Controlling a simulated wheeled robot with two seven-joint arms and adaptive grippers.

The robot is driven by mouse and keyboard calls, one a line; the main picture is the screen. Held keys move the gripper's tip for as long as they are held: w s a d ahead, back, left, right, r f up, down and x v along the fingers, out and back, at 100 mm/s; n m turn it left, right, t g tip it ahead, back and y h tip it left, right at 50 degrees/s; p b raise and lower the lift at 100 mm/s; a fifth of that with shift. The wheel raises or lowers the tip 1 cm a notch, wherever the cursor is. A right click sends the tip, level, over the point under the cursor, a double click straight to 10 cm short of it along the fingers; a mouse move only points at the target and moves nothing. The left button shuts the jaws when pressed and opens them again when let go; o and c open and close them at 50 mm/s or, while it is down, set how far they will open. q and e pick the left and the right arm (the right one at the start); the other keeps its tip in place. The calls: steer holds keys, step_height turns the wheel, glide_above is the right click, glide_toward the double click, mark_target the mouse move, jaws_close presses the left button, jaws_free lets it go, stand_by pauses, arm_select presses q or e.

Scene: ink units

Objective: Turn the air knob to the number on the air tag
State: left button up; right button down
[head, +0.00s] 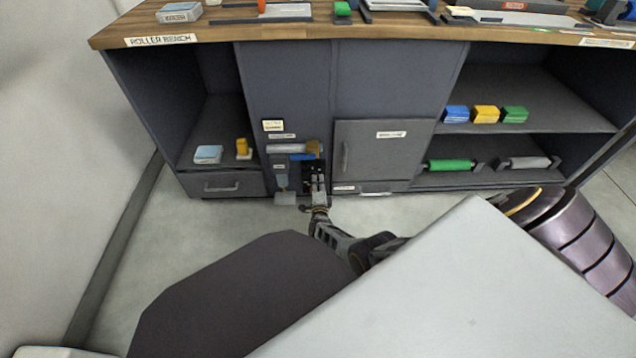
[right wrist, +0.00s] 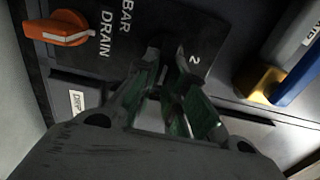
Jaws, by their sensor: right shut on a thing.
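My right gripper (head: 317,184) is at the dark air panel in the bench front, low in the head view. In the right wrist view its two fingers (right wrist: 167,92) are closed against that panel (right wrist: 135,35), beside the printed "2" and below the word BAR. They are shut on the air knob, which they almost wholly hide, so its pointer cannot be read. A pale tag (head: 273,125) is fixed above the unit; its writing is too small to read. My left gripper is not in view.
An orange knob (right wrist: 55,30) by the word DRAIN is left of the fingers. A blue and yellow part (right wrist: 262,84) is at their right. A grey door (head: 375,160) is right of the unit; open shelves hold ink blocks and rollers. The floor in front is clear.

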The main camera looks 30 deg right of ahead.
steer(key=shift+f, duration=0.1)
steer(key=c, duration=1.5)
jaws_free()
steer(key=shift+s+a, duration=0.15)
steer(key=shift+s, duration=0.1)
steer(key=shift+v, duration=3.5)
